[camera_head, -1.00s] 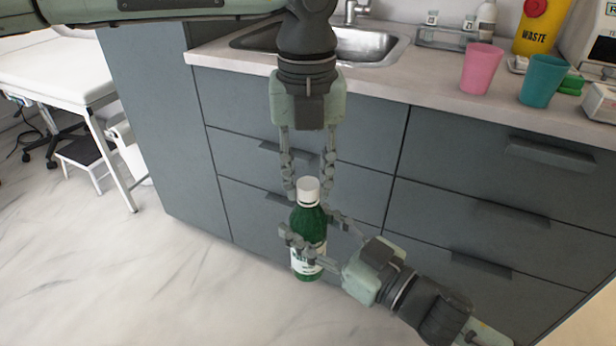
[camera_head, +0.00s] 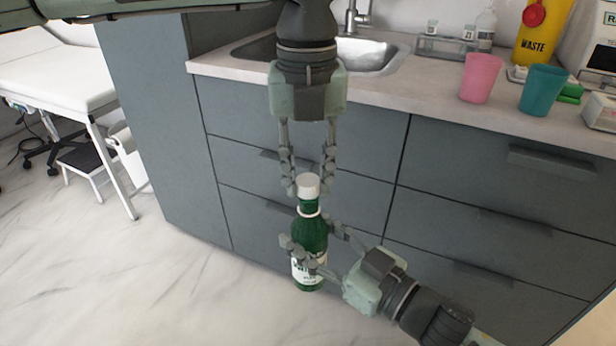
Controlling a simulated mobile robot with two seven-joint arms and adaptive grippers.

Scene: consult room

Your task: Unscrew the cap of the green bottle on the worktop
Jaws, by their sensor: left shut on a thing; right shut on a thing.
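The green bottle (camera_head: 311,232) with a white label is upright, held in the air in front of the grey drawers. My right gripper (camera_head: 312,250) comes in from the lower right and is shut around the bottle's body, covering part of the label. The white cap (camera_head: 308,186) is at the top of the bottle. My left gripper (camera_head: 308,188) points down from above and is shut on the cap. Green neck and a pale ring show below the cap. I cannot tell whether the cap still touches the neck's top.
The worktop (camera_head: 420,88) holds a pink cup (camera_head: 480,78), a teal cup (camera_head: 543,90), a yellow waste container (camera_head: 541,32) and a sink (camera_head: 365,55). A white couch (camera_head: 50,75) stands at left. The floor at lower left is clear.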

